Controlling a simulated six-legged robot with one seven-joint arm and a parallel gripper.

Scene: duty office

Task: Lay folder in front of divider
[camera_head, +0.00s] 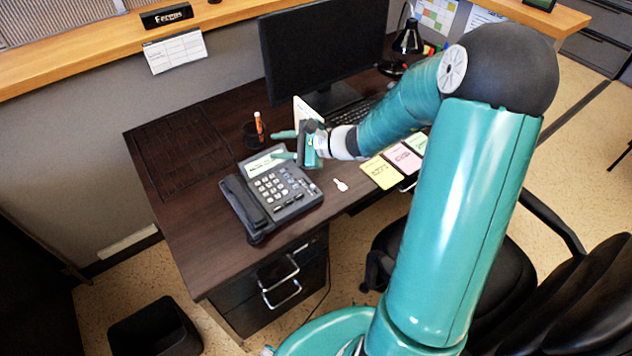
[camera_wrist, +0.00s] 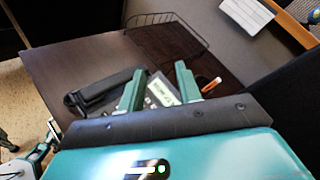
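My gripper (camera_head: 283,145) is open and empty above the desk, beside the desk phone. Its two teal fingers stand apart in the wrist view (camera_wrist: 160,84), with the phone behind them. A pale flat piece (camera_head: 304,112) shows just behind my gripper, partly hidden by it; I cannot tell whether it is the folder. No other folder is recognisable. A grey partition (camera_head: 90,150) stands behind the desk. A low black wire rack (camera_head: 183,152) is at the desk's left end and also shows in the wrist view (camera_wrist: 165,20). I cannot tell which is the divider.
The phone (camera_head: 268,193), a cup with an orange marker (camera_head: 259,124), the monitor (camera_head: 325,55), keyboard (camera_head: 347,114) and sticky notes (camera_head: 381,172) occupy the desk (camera_head: 205,225). Bare desktop shows left of the phone. A black chair (camera_head: 540,270) stands at the right.

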